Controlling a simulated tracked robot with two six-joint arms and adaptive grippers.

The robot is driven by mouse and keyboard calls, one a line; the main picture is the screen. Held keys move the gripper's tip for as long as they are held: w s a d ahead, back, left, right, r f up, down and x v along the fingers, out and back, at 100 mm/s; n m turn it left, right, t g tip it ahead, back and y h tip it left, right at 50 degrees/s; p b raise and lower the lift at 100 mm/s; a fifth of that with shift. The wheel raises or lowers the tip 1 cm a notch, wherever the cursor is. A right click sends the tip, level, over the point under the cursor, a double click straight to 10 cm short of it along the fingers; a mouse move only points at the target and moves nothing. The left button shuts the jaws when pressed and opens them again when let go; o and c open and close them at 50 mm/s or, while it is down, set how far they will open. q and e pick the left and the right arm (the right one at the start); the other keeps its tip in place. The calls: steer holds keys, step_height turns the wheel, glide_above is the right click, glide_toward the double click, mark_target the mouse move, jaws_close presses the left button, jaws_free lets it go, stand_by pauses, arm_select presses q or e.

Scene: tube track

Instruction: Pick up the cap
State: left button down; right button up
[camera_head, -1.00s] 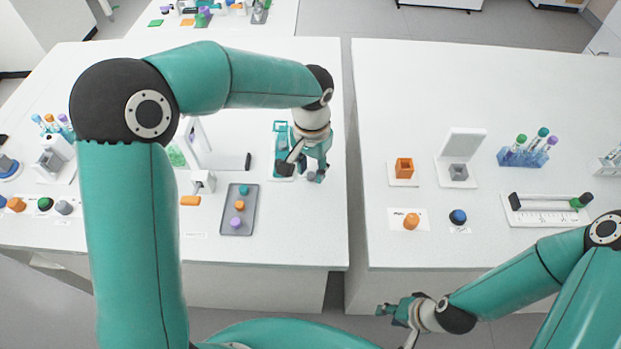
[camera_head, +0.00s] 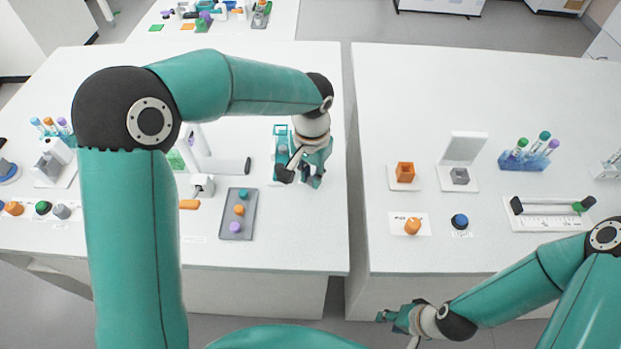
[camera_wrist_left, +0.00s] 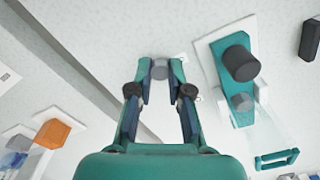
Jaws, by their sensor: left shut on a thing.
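A small grey cap (camera_wrist_left: 160,69) is pinched between the two fingertips of my left gripper (camera_wrist_left: 159,75) in the left wrist view. The white table top shows behind it; I cannot tell whether it touches the table. In the head view my left gripper (camera_head: 301,177) is over the right part of the left table, beside a teal stand (camera_head: 281,130). The cap is hard to make out there among the fingers. My right gripper (camera_head: 393,316) is low in front of the right table, away from the objects; its finger opening is unclear.
The teal stand in the wrist view (camera_wrist_left: 221,90) carries dark and grey cylinders close right of the fingers. A grey tray (camera_head: 238,225) holds teal, orange and purple caps. A gap (camera_head: 349,150) separates the tables. The right table (camera_head: 450,85) is clear at the back.

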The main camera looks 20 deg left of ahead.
arm_select(q)
steer(key=shift+r, duration=0.1)
steer(key=shift+r+p, duration=2.05)
steer(key=shift+r, duration=0.6)
